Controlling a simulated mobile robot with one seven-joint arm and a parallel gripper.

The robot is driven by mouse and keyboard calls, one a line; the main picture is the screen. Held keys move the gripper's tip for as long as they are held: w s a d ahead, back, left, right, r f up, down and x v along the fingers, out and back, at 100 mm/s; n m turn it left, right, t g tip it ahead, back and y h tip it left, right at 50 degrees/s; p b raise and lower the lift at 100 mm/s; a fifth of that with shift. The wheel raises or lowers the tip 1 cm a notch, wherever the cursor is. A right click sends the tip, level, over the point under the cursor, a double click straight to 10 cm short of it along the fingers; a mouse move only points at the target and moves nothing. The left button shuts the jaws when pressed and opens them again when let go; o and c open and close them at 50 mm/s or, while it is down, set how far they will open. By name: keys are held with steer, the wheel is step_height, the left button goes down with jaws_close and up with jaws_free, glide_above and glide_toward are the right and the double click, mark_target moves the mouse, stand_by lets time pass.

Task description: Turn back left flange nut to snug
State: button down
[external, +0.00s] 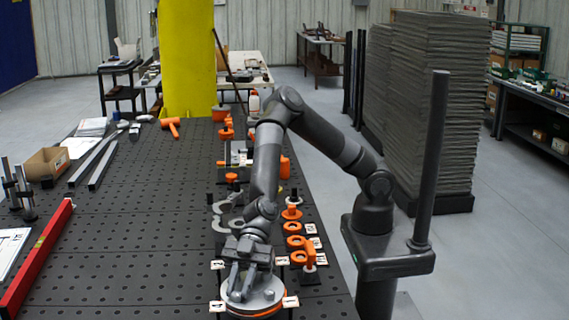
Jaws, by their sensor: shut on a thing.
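A round grey flange (262,303) with an orange rim sits on the black perforated table at the bottom middle. Small white numbered tags stand around it. My gripper (238,294) points down over the left part of the flange, with its fingers shut on a flange nut. The fingers hide most of that nut, so I cannot tell how it sits against the flange. A small light nut or stud end (269,294) shows to the right of the fingers. The other nuts are hidden or too small to make out.
Orange fittings (294,228) and grey C-shaped parts (221,215) stand behind the flange. A red level (36,262) lies along the left edge, with a cardboard box (47,162) and steel bars (93,163) beyond. The table left of the flange is clear.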

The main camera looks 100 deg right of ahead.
steer(key=shift+s+m+t, duration=0.1)
steer(key=shift+m+t, duration=0.3)
steer(key=c, duration=1.3)
jaws_free()
steer(key=shift+v, duration=5.4)
steer(key=shift+a, duration=0.1)
